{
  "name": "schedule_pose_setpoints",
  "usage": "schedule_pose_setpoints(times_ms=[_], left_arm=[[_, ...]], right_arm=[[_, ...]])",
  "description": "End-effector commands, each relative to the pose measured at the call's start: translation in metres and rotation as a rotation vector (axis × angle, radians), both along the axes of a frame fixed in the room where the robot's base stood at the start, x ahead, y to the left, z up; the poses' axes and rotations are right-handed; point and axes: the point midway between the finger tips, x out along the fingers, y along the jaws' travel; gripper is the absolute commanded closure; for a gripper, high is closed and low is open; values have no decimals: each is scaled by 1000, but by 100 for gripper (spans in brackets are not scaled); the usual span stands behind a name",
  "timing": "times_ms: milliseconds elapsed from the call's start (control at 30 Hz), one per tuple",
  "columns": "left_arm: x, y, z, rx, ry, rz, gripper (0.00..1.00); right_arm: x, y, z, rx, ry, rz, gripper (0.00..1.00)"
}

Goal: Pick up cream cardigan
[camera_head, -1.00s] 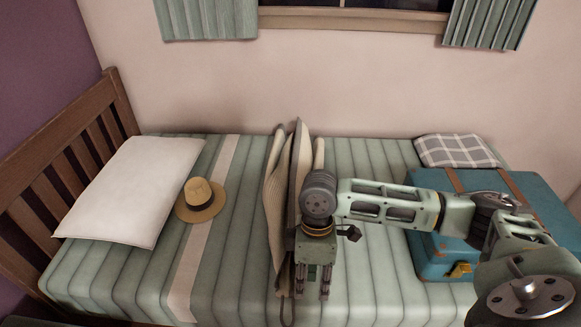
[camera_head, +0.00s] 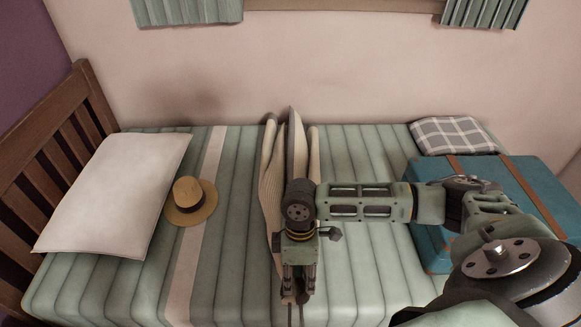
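A cream ribbed piece that looks like the cardigan (camera_head: 270,190) stands upright in narrow folds across the middle of the bed. A thin grey-brown panel (camera_head: 297,140) rises between its cream folds; I cannot tell whether it belongs to the cardigan. My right gripper (camera_head: 297,296) points down at the near end of the folds, close against them. Its wrist hides part of the cloth. Two thin dark strands hang below the fingertips. I cannot tell whether the fingers are closed on cloth. My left gripper is not in view.
The green striped bed (camera_head: 345,270) is clear on both sides of the folds. A straw hat (camera_head: 189,195) and a white pillow (camera_head: 115,195) lie to the left.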

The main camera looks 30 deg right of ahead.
Motion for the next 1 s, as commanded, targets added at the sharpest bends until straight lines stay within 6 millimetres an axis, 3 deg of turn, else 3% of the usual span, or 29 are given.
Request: schedule_pose_setpoints(times_ms=[300, 600, 933, 1000], left_arm=[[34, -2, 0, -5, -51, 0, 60], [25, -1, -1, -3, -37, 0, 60], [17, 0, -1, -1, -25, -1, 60], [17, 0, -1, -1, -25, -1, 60]], right_arm=[[-7, 8, -43, -1, 3, 0, 69], [-7, 8, -46, 0, 1, 1, 70], [-7, 8, -46, 0, 1, 1, 99], [-7, 8, -46, 0, 1, 1, 100]])
